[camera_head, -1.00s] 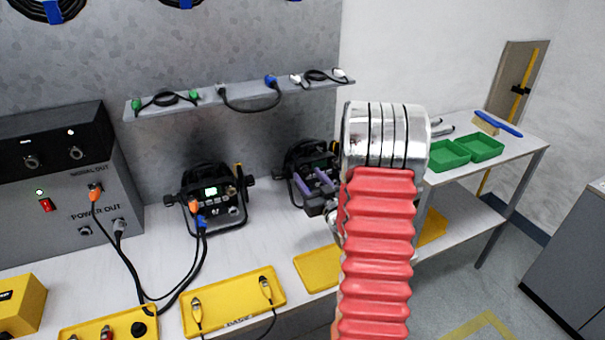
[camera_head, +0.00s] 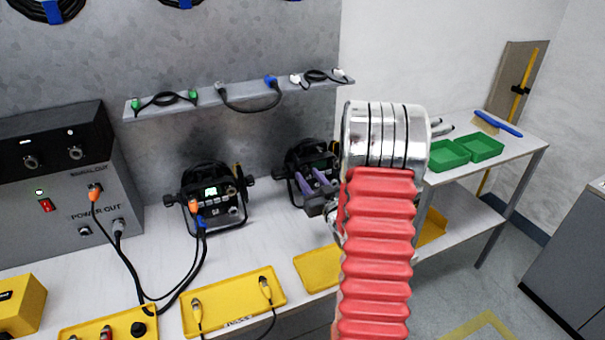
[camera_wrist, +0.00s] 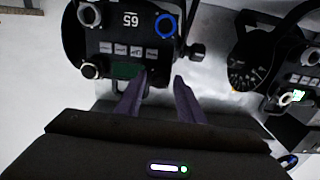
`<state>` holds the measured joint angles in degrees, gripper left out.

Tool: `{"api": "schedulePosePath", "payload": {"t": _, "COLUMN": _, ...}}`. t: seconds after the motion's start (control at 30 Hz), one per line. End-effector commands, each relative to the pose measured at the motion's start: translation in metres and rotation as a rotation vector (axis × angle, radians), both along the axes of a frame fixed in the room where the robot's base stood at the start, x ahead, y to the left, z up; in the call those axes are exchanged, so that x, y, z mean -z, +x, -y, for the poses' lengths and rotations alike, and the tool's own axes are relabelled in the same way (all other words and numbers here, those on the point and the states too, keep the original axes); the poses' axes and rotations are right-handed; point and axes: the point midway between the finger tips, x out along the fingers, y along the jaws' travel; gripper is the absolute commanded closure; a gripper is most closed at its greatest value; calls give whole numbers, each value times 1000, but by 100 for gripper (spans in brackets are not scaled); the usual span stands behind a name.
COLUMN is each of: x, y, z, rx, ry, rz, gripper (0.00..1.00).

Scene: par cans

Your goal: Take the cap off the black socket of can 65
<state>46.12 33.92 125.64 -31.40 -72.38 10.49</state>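Can 65 (camera_wrist: 124,35) is a black can on the bench; its number shows upside down in the wrist view. In the head view it is the right-hand can (camera_head: 298,160), partly hidden by my arm. Its panel has a blue-ringed socket (camera_wrist: 166,25), a grey-ringed socket (camera_wrist: 88,14) and a dark round fitting with a pale front (camera_wrist: 91,70) beside an unlit display (camera_wrist: 126,71). I cannot tell whether that fitting is the capped black socket. My gripper (camera_wrist: 158,82) is open, with its purple fingers apart before the panel's display edge and nothing between them.
Another can (camera_head: 213,195) with a lit display and plugged cables stands to the left. Yellow trays (camera_head: 235,300) lie along the bench front. A shelf (camera_head: 240,97) with short cables hangs above. Green bins (camera_head: 447,155) stand on a side table at right.

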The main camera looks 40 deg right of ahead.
Motion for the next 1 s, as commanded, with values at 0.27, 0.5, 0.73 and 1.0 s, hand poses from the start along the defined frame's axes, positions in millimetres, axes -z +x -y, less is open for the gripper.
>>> {"api": "schedulePosePath", "payload": {"t": 0.27, "x": 0, "y": 0, "z": 0, "rx": 0, "ry": 0, "rz": 0, "gripper": 85}}
{"api": "schedulePosePath", "payload": {"t": 0.5, "x": 0, "y": 0, "z": 0, "rx": 0, "ry": 0, "rz": 0, "gripper": 100}}
{"api": "schedulePosePath", "payload": {"t": 0.73, "x": -1, "y": 1, "z": 0, "rx": 0, "ry": -1, "rz": 1, "gripper": 100}}
{"api": "schedulePosePath", "payload": {"t": 1.0, "x": -1, "y": 1, "z": 0, "rx": -1, "ry": -2, "rz": 2, "gripper": 100}}
